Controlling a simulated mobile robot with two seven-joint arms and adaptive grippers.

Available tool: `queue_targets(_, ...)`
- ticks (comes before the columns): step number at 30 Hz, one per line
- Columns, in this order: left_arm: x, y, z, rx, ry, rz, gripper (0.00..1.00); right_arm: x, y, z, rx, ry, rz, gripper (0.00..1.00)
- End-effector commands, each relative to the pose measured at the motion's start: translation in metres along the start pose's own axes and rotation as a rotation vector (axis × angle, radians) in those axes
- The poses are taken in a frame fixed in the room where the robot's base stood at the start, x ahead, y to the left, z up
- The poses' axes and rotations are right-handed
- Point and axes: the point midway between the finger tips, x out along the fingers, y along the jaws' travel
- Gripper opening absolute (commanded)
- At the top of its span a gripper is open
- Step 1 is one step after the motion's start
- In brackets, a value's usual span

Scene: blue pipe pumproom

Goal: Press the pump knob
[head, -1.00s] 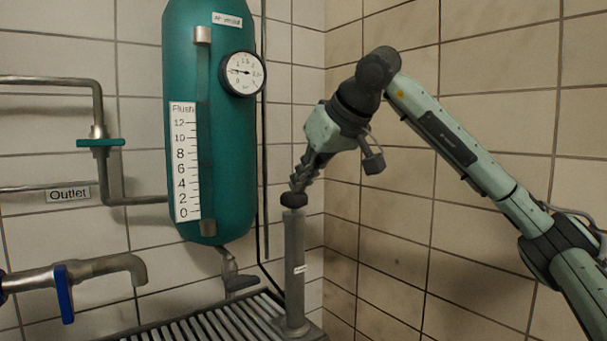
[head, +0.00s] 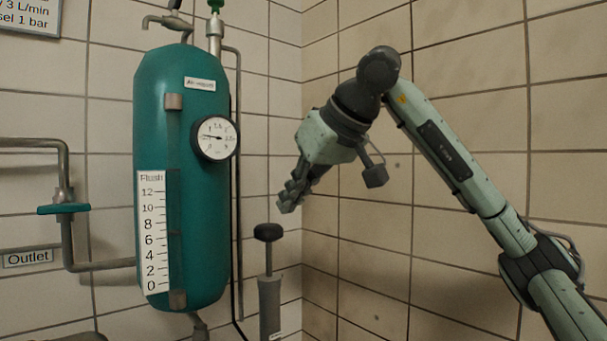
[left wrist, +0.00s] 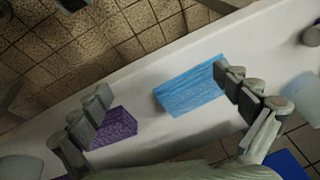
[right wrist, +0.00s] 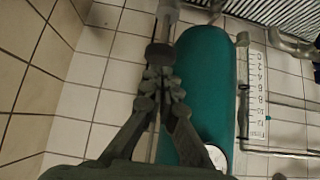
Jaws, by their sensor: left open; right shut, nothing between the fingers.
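The pump knob (head: 268,232) is black and round. It sits on a thin rod above the grey pump cylinder (head: 270,305), with a length of rod showing. My right gripper (head: 286,204) is shut and empty, pointing down-left, slightly above and right of the knob with a small gap in the head view. In the right wrist view the knob (right wrist: 158,55) lies just beyond the closed fingertips (right wrist: 160,76); contact cannot be judged there. My left gripper (left wrist: 165,95) is open and empty in the left wrist view, away from the pump.
A teal tank (head: 185,200) with a gauge (head: 214,138) and Flush scale stands left of the pump. Tiled walls meet behind it.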

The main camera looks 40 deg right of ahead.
Motion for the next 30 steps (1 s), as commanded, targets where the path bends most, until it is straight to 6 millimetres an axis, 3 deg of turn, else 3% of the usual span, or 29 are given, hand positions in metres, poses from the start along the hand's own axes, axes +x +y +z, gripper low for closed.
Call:
queue_targets(3, 0.003, 0.001, 0.001, 0.000, -0.002, 0.002, 1.00, -0.022, 0.000, -0.001, 0.000, 0.003, 0.000, 0.00)
queue_targets(9, 0.006, 0.002, 0.001, 0.000, -0.002, 0.005, 1.00, -0.040, 0.000, -0.001, 0.001, 0.002, -0.001, 0.00)
queue_targets(30, 0.007, 0.002, 0.001, 0.000, -0.002, 0.005, 1.00, -0.041, 0.000, -0.001, 0.001, 0.001, 0.000, 0.00)
